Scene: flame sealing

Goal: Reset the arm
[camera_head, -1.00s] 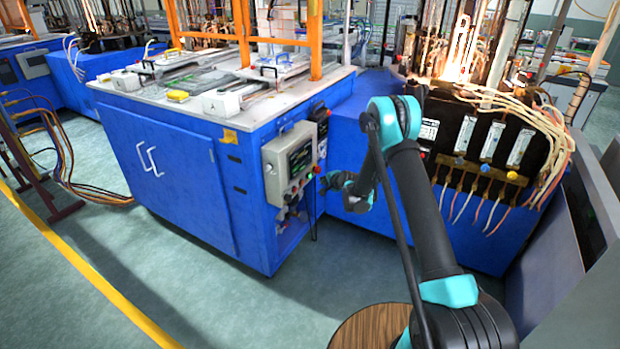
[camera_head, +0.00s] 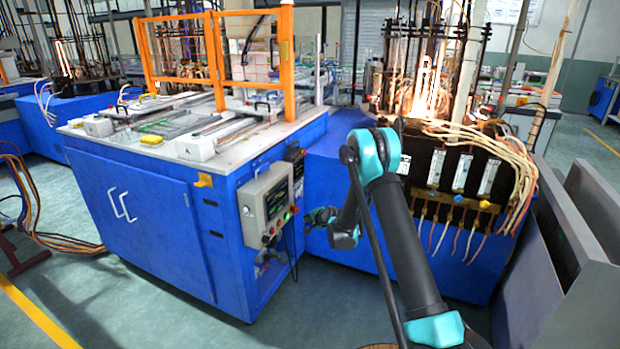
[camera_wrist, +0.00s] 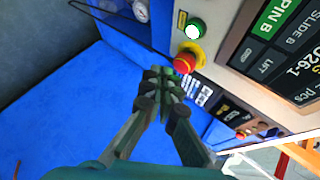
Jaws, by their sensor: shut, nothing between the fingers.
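My arm (camera_head: 405,245) rises from the bottom of the head view and bends at a teal elbow toward the blue machine. My gripper is small and partly hidden by the arm in the head view. In the wrist view my gripper (camera_wrist: 165,82) is shut, with its fingertips together and nothing between them. It points at the control panel, just below a red emergency button (camera_wrist: 184,63) with a yellow collar and a lit green button (camera_wrist: 193,31). I cannot tell whether it touches the panel.
The grey control box (camera_head: 265,205) sits on the side of the blue cabinet (camera_head: 135,215). Orange frames (camera_head: 285,60) stand on the worktop. A glowing flame rig (camera_head: 425,85) with hoses (camera_head: 500,150) is behind my arm. Grey panels (camera_head: 560,255) stand at right.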

